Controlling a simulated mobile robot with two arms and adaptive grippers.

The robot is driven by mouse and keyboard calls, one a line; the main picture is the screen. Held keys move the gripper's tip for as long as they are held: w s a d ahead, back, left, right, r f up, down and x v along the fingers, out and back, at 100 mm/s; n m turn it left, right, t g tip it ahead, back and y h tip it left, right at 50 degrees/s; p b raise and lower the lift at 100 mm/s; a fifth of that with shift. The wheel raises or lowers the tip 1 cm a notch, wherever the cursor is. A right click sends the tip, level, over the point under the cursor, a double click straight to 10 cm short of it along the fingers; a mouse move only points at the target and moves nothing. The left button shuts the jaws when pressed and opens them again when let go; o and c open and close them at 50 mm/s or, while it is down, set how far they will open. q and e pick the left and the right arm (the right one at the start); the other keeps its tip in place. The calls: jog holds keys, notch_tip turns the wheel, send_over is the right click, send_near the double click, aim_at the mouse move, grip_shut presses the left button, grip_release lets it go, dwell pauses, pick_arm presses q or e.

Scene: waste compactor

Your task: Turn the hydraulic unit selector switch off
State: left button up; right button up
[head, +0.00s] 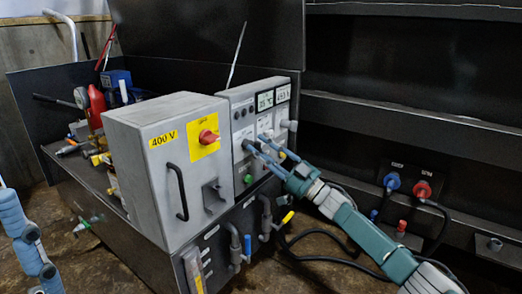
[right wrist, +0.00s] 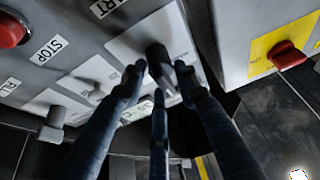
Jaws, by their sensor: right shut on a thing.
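The grey control panel (head: 237,99) stands in the middle of the head view, with small displays at its top. My right gripper (head: 256,147) reaches it from the right with its fingers at the panel face. In the right wrist view, the fingers of my right gripper (right wrist: 158,80) are closed around a dark selector knob (right wrist: 156,55) on a white label plate. The fingers partly cover the knob, and I cannot read its label or position. In the head view the fingers hide it. Only blue links of my left arm show at the left edge.
A grey cabinet (head: 150,205) with a red rotary switch (head: 208,136) on a yellow plate and a black handle stands left of the panel. A red STOP button (right wrist: 12,30) and a grey knob (right wrist: 52,125) are near the fingers. Hoses and valves lie below.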

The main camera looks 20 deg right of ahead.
jog(key=o, duration=0.8)
jog(key=v, duration=1.2)
jog(key=shift+a, duration=0.1)
